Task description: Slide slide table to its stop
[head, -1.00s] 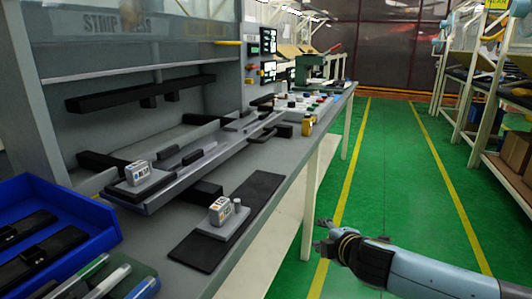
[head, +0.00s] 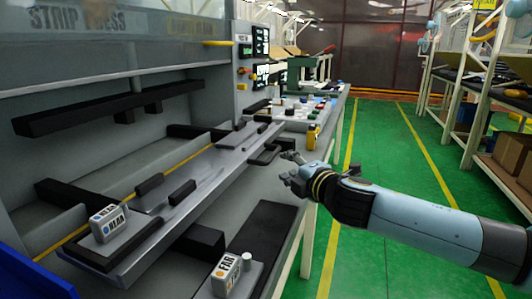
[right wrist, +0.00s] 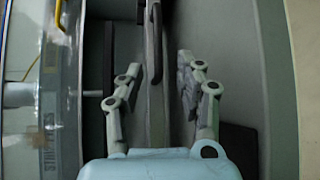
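The slide table (head: 165,215) is a long grey tray with black pads, running along the press bench from the lower left towards the back. A white labelled block (head: 109,223) stands on its near end. A dark handle-like piece (head: 264,154) is at its far right end. My right gripper (head: 287,167) is beside that end, apparently just short of it. In the right wrist view its two fingers (right wrist: 160,68) are apart, with a narrow grey bar (right wrist: 154,90) between them. I cannot tell whether either finger touches it. My left gripper is not in view.
A second labelled block (head: 226,272) sits on the bench by a black mat (head: 265,228). A blue bin (head: 30,278) is at the lower left. Small coloured parts and a yellow item (head: 312,132) lie further back. The green aisle (head: 375,150) at the right is clear.

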